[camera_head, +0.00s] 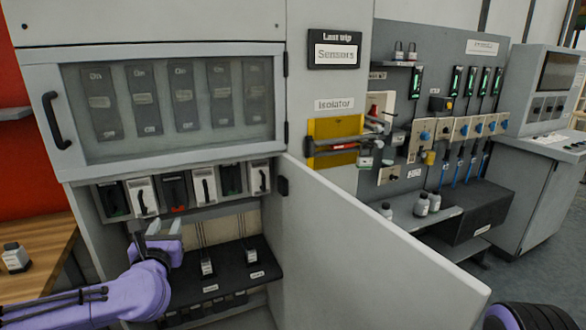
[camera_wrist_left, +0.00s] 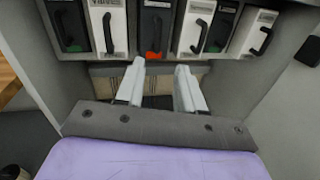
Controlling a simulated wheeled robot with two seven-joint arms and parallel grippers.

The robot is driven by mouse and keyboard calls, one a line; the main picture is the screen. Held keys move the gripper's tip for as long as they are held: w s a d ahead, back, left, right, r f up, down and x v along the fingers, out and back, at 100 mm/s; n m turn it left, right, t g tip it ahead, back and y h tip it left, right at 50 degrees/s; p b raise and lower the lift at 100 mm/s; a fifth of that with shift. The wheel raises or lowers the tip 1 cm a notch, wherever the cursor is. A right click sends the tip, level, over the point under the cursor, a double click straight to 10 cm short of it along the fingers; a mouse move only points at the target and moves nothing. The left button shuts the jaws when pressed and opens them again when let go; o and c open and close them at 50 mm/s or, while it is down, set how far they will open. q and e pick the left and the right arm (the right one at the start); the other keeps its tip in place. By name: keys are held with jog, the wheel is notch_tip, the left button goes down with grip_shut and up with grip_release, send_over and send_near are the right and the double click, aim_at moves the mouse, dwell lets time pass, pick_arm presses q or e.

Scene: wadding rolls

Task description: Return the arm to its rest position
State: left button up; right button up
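My left gripper (camera_head: 165,228) is on the purple arm that comes in from the lower left in the head view. It is in front of the open lower bay of the grey cabinet (camera_head: 330,90), just below a row of black and white handled modules (camera_head: 174,190). In the left wrist view its two pale fingers (camera_wrist_left: 158,84) stand apart with nothing between them. The modules (camera_wrist_left: 155,28) show above the fingertips, and the fingers look clear of them. My right gripper is not in view.
A grey door (camera_head: 370,250) stands open to the right of the bay. A black shelf (camera_head: 225,265) with small labelled items lies inside the bay. A wooden table (camera_head: 40,255) with a small bottle (camera_head: 15,257) is at the left. A panel with valves (camera_head: 450,130) stands at the right.

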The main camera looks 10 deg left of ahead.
pick_arm(q)
jog(key=s+d+f+m+g+h, duration=0.35)
jog(key=d+f+m, duration=0.25)
jog(key=f+m, duration=0.4)
jog(key=s+d+f+m+g+h, duration=0.2)
jog(key=s+d+f+m, duration=0.3)
jog(key=f+m, duration=0.6)
jog(key=s+d+f+m+g, duration=0.1)
jog(key=s+f+m+g, duration=0.3)
jog(key=s+f, duration=0.75)
jog(key=s+a+f+m+g+y, duration=0.1)
jog(key=s+a+f+m+g, duration=0.1)
jog(key=s, duration=0.5)
jog(key=s+a+f+m+g+y, duration=0.1)
jog(key=s+a+f+m+g, duration=0.1)
jog(key=s+f+m, duration=0.3)
jog(key=s+a+f, duration=0.1)
jog(key=s, duration=0.2)
jog(key=shift+s+a+f+y, duration=0.15)
jog(key=shift+a+f+y, duration=0.1)
jog(key=shift+f+y, duration=0.1)
